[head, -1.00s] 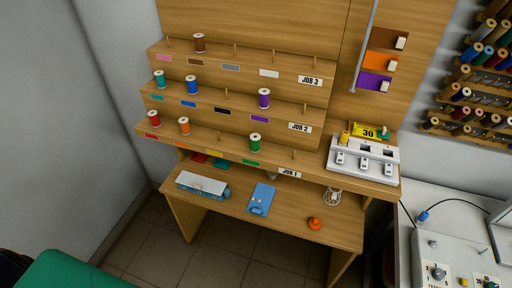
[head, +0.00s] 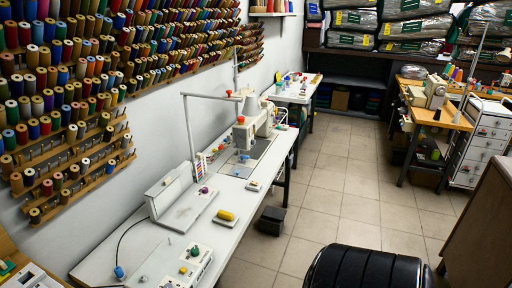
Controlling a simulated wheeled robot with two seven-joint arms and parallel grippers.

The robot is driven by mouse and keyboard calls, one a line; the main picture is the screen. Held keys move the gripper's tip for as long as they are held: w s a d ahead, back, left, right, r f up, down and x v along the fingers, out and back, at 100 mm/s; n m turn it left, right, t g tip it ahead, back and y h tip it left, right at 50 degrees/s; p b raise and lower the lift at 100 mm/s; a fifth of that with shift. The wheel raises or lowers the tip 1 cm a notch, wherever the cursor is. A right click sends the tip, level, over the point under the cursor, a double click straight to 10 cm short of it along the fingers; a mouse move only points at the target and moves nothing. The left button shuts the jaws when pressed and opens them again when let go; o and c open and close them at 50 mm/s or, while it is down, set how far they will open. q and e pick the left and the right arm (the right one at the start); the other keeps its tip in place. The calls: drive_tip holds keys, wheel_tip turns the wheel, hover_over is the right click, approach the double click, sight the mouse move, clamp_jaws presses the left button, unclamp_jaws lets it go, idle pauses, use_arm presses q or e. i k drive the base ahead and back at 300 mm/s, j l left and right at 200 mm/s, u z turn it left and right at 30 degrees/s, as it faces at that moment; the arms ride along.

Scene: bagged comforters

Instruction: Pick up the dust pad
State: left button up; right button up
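I cannot make out a dust pad for certain in the head view. A long white table (head: 133,246) runs along the left wall. On it lie a small yellow rounded item (head: 226,215), a white box-like device with a flat plate (head: 183,201) and a white control box with knobs (head: 192,267). A white sewing machine (head: 254,124) stands farther along the table. Neither of my grippers is in view.
Racks of thread spools (head: 80,60) cover the left wall. Bagged comforters (head: 415,27) fill shelves at the back. A wooden table (head: 440,117) and white drawer cart (head: 484,143) stand right. A black ribbed shape (head: 365,268) fills the bottom. Tiled floor (head: 335,170) is open mid-room.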

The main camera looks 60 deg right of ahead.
sight(222, 218)
drive_tip(key=z, duration=1.55)
drive_tip(key=i+l+u, duration=0.1)
drive_tip(key=i+l, duration=0.8)
drive_tip(key=l, duration=0.25)
drive_tip(key=u, duration=0.05)
